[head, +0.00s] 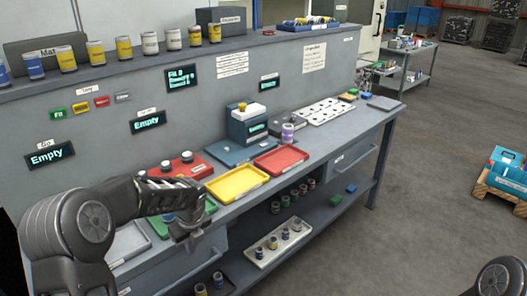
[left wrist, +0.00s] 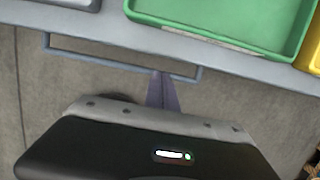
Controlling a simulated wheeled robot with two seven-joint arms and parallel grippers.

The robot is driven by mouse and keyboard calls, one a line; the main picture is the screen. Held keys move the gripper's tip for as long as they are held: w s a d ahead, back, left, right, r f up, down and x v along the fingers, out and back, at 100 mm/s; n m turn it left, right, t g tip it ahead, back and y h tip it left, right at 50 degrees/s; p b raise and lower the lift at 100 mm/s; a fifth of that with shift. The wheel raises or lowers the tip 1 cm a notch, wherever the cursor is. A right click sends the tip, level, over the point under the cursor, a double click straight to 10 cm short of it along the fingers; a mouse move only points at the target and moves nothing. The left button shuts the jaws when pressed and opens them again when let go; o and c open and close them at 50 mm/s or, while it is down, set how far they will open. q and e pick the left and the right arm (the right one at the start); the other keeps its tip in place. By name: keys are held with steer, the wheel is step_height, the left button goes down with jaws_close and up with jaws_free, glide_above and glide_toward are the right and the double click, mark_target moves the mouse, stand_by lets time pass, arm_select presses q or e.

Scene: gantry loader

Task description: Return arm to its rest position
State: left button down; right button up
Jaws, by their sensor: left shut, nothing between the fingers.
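My left arm comes in from the left in the head view. My left gripper (head: 190,240) hangs over the front edge of the workbench (head: 334,141), close to the green tray (head: 185,229). In the left wrist view its fingers (left wrist: 162,92) are together with nothing between them, in front of the bench edge and a drawer handle. The green tray (left wrist: 225,22) lies just beyond, apart from the fingers. My right gripper does not show; only a dark rounded part of my arm is at the lower right of the head view.
A yellow tray (head: 237,183) and a red tray (head: 282,159) lie on the bench. A drawer handle (left wrist: 120,64) sticks out below the bench edge. A lower shelf holds a white tray (head: 278,243) with small jars. The floor to the right is clear up to a pallet (head: 500,187).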

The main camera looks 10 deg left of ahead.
arm_select(q)
steer(key=s+d+f+n+t+h, duration=0.1)
steer(key=s+d+f+n+h, duration=0.2)
steer(key=d+f+n, duration=0.55)
steer(key=s+d+f+n+t+h, duration=0.1)
steer(key=s+d+f+n+h, duration=0.3)
steer(key=d+n, duration=0.7)
steer(key=s+d+f+n+g, duration=0.1)
steer(key=s+d+f+n, duration=0.1)
steer(key=s, duration=0.5)
steer(key=s+d+f+n+g, duration=0.1)
steer(key=s+d+f+n, duration=0.2)
steer(key=s, duration=0.4)
steer(key=s+d+f+n+g, duration=0.1)
steer(key=s+d+f+n, duration=0.1)
steer(key=s, duration=0.6)
steer(key=x, duration=0.2)
steer(key=shift+d+f, duration=0.2)
steer(key=shift+f, duration=0.1)
